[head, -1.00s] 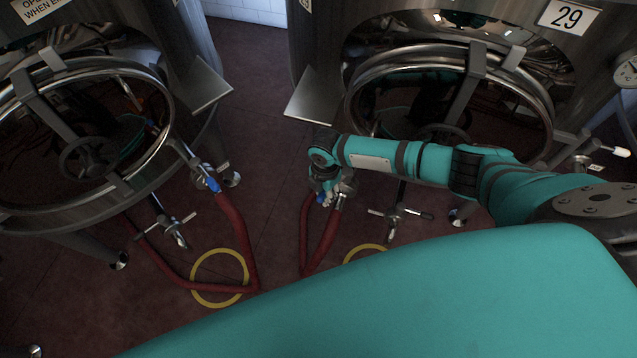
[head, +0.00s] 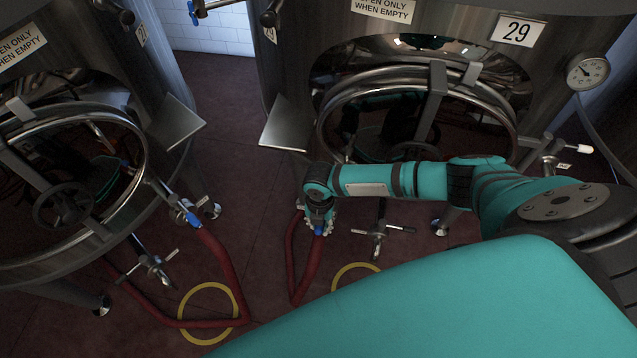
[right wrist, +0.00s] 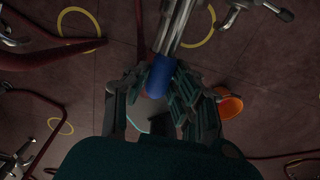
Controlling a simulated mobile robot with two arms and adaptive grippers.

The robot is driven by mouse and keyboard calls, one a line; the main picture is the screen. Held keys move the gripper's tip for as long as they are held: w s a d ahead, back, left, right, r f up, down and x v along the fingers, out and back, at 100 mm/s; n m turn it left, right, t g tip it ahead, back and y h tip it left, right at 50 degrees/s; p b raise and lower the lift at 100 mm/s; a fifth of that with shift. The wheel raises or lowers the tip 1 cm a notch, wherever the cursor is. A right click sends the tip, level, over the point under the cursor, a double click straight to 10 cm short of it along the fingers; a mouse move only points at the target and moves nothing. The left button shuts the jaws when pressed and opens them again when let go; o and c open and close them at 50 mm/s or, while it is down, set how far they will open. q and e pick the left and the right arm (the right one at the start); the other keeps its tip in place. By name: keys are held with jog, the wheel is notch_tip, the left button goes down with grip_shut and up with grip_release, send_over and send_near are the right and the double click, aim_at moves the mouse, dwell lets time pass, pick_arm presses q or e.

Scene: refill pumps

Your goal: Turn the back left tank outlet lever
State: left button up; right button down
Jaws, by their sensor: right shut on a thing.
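My right gripper (head: 319,224) is at the outlet of the tank numbered 29 (head: 475,60). In the right wrist view, its fingers (right wrist: 163,95) are shut around a blue outlet lever (right wrist: 161,73), which sits at the end of shiny metal pipework. The lever shows as a small blue patch in the head view (head: 319,232); the gripper hides most of it and the valve. The tank on the left (head: 50,160) has its own blue outlet lever (head: 193,218), untouched. My left gripper is not in view.
Red hoses (head: 224,273) run over the dark red floor, which has yellow rings (head: 208,315). A metal valve with a cross handle (head: 378,232) stands right of my gripper. An orange round object (right wrist: 230,104) is beside the fingers. A pressure gauge (head: 588,72) is on tank 29.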

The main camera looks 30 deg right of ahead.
jog(key=c, duration=1.2)
grip_release()
jog(key=shift+o, duration=0.4)
notch_tip(320, 180, up, 12)
